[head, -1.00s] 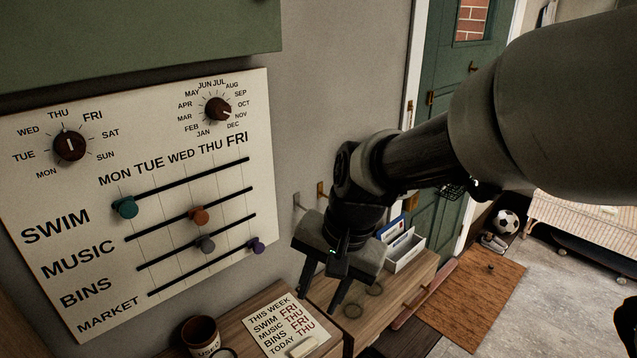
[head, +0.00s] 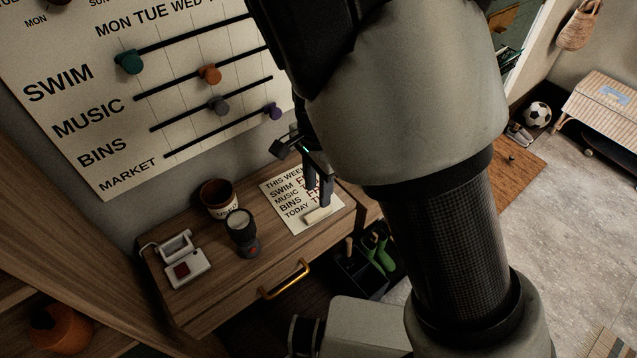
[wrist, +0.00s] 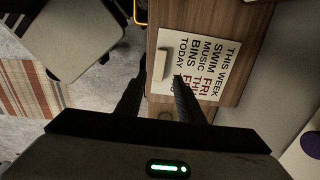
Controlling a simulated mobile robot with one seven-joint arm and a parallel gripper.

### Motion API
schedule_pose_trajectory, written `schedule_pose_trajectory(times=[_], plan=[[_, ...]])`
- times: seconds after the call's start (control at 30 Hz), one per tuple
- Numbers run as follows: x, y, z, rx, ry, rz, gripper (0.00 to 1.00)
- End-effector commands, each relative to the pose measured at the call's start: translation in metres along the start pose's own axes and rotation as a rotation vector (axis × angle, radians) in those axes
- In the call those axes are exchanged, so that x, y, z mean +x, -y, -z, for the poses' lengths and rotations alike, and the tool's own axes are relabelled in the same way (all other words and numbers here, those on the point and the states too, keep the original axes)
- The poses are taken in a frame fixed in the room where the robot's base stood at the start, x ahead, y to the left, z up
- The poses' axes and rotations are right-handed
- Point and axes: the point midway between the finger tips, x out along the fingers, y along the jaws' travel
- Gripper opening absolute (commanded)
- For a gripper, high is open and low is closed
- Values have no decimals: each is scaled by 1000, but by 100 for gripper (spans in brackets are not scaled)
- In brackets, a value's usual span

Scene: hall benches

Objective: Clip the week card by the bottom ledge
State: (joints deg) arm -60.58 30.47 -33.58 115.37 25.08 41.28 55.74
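The week card (head: 290,198) is a cream sheet with black and red lettering, lying flat on the wooden desk top; it also shows in the wrist view (wrist: 206,66). Its bottom ledge (head: 318,214) is a raised pale bar along the lower edge, seen in the wrist view (wrist: 160,65) too. My gripper (head: 319,188) points down over the card's right part, hiding some red words. In the wrist view my gripper (wrist: 157,80) is open, its fingers apart with nothing held. The ledge lies between and just beyond the fingertips in that view; the height gap is unclear.
A brown mug (head: 217,197), a dark flashlight-like object (head: 241,234) and a white device (head: 184,266) stand left of the card. The wall board (head: 110,120) with slider knobs is behind. A brass handle (head: 285,280) projects from the desk front.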

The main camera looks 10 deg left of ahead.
Motion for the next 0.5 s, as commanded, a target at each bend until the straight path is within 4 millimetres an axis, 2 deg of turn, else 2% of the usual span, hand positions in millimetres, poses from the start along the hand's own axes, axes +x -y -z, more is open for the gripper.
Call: schedule_pose_trajectory(times=[0.03,0.5], plan=[[11,0,0,0,0,-1,34],[54,0,0,0,1,-1,34]])
